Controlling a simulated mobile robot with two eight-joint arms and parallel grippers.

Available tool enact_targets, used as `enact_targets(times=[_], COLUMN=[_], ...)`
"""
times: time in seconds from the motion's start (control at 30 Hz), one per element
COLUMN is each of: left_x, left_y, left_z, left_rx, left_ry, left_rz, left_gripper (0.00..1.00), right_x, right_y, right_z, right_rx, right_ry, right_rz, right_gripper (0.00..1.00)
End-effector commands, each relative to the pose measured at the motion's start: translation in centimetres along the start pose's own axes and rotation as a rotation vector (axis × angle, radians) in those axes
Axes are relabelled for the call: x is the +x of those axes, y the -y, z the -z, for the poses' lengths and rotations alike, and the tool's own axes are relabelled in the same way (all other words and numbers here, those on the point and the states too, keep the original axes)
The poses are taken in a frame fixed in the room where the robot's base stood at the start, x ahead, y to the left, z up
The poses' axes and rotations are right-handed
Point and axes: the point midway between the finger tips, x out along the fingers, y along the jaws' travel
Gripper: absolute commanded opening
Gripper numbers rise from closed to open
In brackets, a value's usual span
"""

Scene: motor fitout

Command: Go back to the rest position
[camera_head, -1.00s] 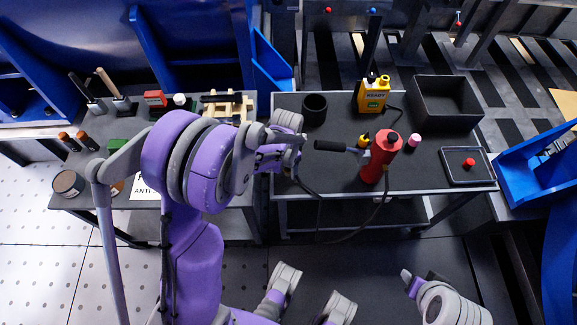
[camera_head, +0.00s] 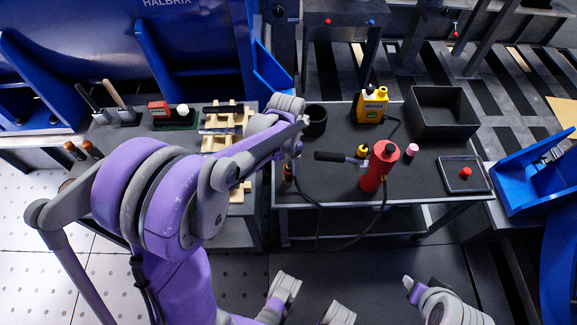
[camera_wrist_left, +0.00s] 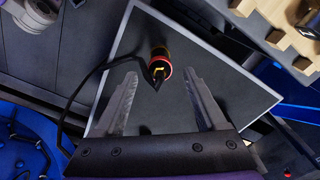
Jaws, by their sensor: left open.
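My left gripper (camera_head: 298,128) reaches over the gap between the two dark tables, near the black cup. In the left wrist view its two grey fingers (camera_wrist_left: 163,92) are spread apart with nothing clasped between them. A small round tool (camera_wrist_left: 160,64) with red and yellow bands and a black cable shows beyond the fingertips. In the head view a slim tool (camera_head: 288,172) with an orange-red band shows just below the gripper, at the right table's left edge. Grey parts of my right arm (camera_head: 445,303) show at the bottom right; its jaws cannot be made out.
The right table (camera_head: 325,190) carries a red cylinder (camera_head: 378,168) with a black handle, a yellow READY unit (camera_head: 372,105), a black cup (camera_head: 316,120), a black bin (camera_head: 440,112) and a shallow tray (camera_head: 465,186). Wooden pieces (camera_head: 222,118) lie on the left table.

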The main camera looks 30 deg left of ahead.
Motion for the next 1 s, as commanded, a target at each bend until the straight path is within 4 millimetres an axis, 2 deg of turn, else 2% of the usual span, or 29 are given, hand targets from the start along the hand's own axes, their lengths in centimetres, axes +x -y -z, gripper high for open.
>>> enact_targets(times=[0.1, 0.73, 0.87, 1.0], left_x=[-0.7, -1.2, -4.0, -9.0], left_y=[0.0, -0.2, -1.5, -4.2], left_z=[0.0, -0.1, -0.9, -2.8], left_rx=[0.0, -0.004, -0.034, -0.108], left_ry=[0.0, -0.004, -0.035, -0.106], left_rz=[0.0, 0.003, 0.022, 0.057], left_gripper=[0.73, 0.73, 0.73, 0.73], right_x=[-0.1, -0.3, -1.5, -3.7], right_y=[0.0, 0.0, 0.0, 0.0], right_z=[0.1, 0.1, 0.8, 1.9], right_rx=[0.0, 0.0, 0.0, 0.0], right_ry=[-0.001, -0.001, -0.005, -0.013], right_rz=[0.0, 0.0, 0.0, 0.0], right_gripper=[0.48, 0.48, 0.48, 0.48])
